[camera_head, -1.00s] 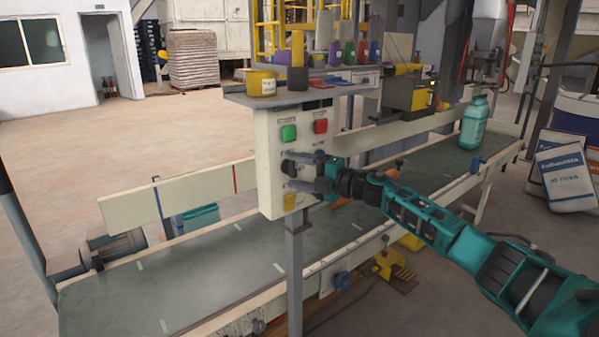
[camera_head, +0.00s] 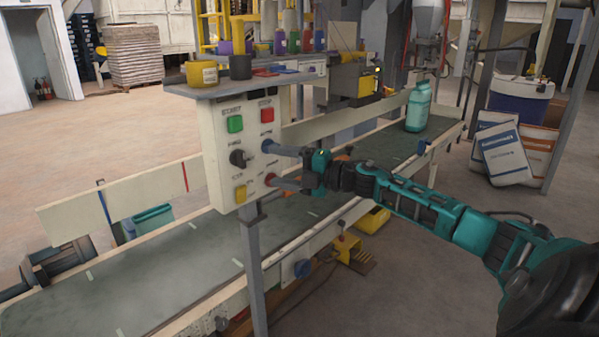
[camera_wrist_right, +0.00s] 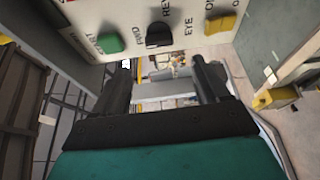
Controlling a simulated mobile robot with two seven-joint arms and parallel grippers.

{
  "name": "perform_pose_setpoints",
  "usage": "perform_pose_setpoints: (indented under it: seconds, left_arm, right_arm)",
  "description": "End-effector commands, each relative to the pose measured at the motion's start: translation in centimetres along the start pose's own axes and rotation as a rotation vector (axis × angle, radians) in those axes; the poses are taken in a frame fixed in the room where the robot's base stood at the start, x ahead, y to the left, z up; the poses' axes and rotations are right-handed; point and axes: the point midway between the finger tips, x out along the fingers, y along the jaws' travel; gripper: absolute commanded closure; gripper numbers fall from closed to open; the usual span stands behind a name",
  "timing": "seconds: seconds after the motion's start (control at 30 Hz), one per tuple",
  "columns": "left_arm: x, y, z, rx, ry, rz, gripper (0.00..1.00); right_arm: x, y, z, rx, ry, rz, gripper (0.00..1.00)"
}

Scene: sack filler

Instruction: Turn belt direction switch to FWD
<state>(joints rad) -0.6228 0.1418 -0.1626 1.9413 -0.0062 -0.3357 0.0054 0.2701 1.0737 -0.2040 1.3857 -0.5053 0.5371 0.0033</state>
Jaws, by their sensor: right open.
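The belt direction switch is a black rotary knob (camera_head: 238,158) on the cream control panel (camera_head: 216,165), below the green START button (camera_head: 235,124) and above a yellow button (camera_head: 240,193). It also shows at the top of the right wrist view (camera_wrist_right: 158,35), with FWD and REV lettering by it. I cannot tell clearly which label it points to. My right gripper (camera_head: 275,166) is open and empty, to the right of the knob and apart from it. In the wrist view its two fingers (camera_wrist_right: 163,80) are spread below the knob. My left gripper is not in view.
A red button (camera_head: 267,115) is at the panel's upper right; blue (camera_head: 268,146) and red (camera_head: 269,180) controls sit near my fingertips. A shelf with pots (camera_head: 202,74) tops the panel. The conveyor belt (camera_head: 175,270) runs behind, carrying a teal bottle (camera_head: 418,108).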

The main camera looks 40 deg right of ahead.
Motion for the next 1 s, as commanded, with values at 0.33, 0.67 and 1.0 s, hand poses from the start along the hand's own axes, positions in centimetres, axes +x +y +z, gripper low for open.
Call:
perform_pose_setpoints:
  seconds: [0.33,0.67,1.0]
  left_arm:
    - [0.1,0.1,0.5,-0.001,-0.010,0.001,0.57]
    - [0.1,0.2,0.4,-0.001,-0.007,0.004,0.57]
    - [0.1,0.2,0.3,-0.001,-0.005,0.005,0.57]
  right_arm:
    - [-3.5,-0.1,0.0,0.000,0.000,-0.003,0.26]
    - [-4.3,0.0,0.0,-0.001,0.001,0.000,0.26]
    - [-4.2,0.0,0.0,-0.001,0.001,0.000,0.26]
